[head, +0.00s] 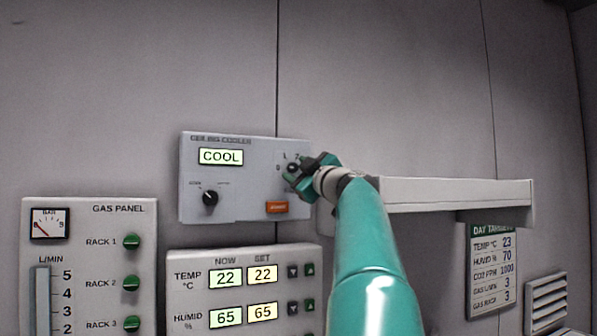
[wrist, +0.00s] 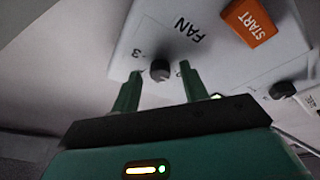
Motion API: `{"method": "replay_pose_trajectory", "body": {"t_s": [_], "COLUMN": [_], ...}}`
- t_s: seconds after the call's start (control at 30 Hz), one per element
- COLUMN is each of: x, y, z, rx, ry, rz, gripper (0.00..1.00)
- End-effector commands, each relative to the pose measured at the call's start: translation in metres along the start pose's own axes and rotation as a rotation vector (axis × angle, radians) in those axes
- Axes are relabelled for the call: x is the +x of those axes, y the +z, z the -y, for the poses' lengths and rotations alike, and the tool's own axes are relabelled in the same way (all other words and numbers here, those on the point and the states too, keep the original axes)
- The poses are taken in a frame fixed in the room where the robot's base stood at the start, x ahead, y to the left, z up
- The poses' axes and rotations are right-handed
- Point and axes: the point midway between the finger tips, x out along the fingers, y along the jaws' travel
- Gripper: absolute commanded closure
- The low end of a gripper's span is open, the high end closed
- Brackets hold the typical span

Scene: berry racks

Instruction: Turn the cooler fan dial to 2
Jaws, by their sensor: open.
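The ceiling cooler panel (head: 240,208) is a pale grey box on the wall, with a lit display reading COOL. Its fan dial (wrist: 160,70) is a small dark knob below the upside-down FAN lettering in the wrist view. A 3 shows to its left there. My gripper (head: 298,178) is at the right part of the panel, in front of the fan dial. In the wrist view the two green fingers stand apart, one on each side of the dial, with gaps between. I cannot tell which number the dial points at. My gripper covers part of the dial and its marks in the head view.
On the same panel are an orange START button (head: 277,207) and another black dial (head: 210,198). A temperature and humidity panel (head: 244,256) is below, and a gas panel (head: 92,222) is at left. A pale ledge (head: 455,194) runs behind my arm at right.

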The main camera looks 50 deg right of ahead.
Motion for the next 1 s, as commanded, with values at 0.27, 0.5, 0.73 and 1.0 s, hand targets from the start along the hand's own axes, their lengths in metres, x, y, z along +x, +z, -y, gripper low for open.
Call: {"method": "replay_pose_trajectory", "body": {"t_s": [0.27, 0.5, 0.73, 1.0], "x": [-0.0002, -0.0004, -0.0004, -0.0004], "y": [0.0001, 0.0001, 0.0, -0.0012], "z": [0.0002, 0.0002, 0.0009, 0.0024], "rx": [0.0, 0.002, 0.042, 0.188], "ry": [0.0, 0.0, 0.012, 0.059], "rz": [0.0, 0.0, 0.004, 0.016], "gripper": [0.81, 1.0, 1.0, 1.0]}}
